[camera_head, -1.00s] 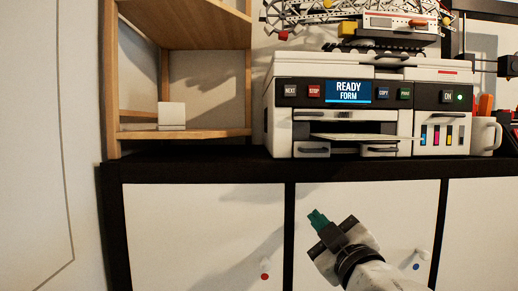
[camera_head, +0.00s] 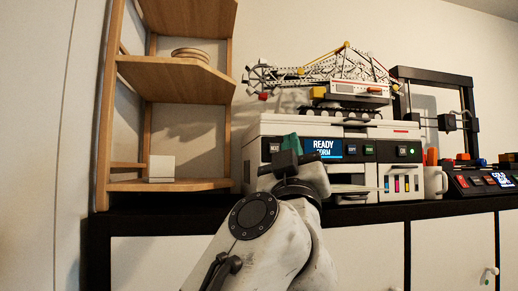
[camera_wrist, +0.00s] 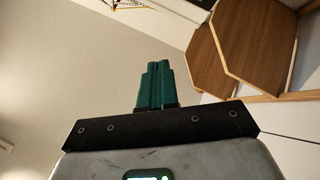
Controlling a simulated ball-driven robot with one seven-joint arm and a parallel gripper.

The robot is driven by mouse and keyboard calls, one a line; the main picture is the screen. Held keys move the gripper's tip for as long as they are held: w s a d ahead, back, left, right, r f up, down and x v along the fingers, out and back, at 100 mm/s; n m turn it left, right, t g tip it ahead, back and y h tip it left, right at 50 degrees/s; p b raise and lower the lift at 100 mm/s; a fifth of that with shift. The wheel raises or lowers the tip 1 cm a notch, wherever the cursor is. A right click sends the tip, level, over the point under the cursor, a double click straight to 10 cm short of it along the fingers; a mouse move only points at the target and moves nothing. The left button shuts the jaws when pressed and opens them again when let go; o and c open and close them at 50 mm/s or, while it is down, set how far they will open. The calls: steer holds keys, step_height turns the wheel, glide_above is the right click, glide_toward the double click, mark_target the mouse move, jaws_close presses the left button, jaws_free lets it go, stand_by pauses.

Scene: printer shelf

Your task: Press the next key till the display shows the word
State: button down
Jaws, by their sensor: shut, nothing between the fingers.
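A white printer (camera_head: 262,131) stands on the black shelf top in the head view. Its blue display (camera_head: 322,148) reads "READY FORM", partly covered at the lower left by my gripper. The dark next key (camera_head: 275,147) is at the left of its front panel. My gripper (camera_head: 290,142), with green fingertips, is shut and empty. In the picture its tips overlap the panel just right of the next key and hide the stop key. I cannot tell whether they touch the panel. In the wrist view the green fingers (camera_wrist: 157,86) are pressed together.
A wooden shelf unit (camera_head: 170,78) stands left of the printer. A model crane (camera_head: 345,90) sits on top of the printer. A white mug (camera_head: 435,182) and a second device with a display (camera_head: 500,177) stand to the right.

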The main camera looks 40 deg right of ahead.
steer(key=shift+w, duration=0.1)
stand_by(0.3)
steer(key=w+d, duration=0.4)
steer(key=w, duration=0.3)
steer(key=shift+d, duration=0.4)
steer(key=shift+w+d, duration=0.1)
steer(key=shift+w, duration=0.05)
stand_by(1.8)
steer(key=shift+w+d, duration=0.15)
steer(key=shift+w, duration=0.1)
steer(key=shift+w+d+p, duration=0.2)
steer(key=shift+w+p, duration=0.1)
steer(key=shift+w, duration=0.05)
stand_by(0.7)
stand_by(0.3)
steer(key=shift+s+a, duration=0.4)
steer(key=shift+s, duration=0.3)
steer(key=shift+s+a, duration=0.7)
steer(key=shift+s, duration=0.35)
steer(key=shift+s+a, duration=0.7)
steer(key=shift+s, duration=0.3)
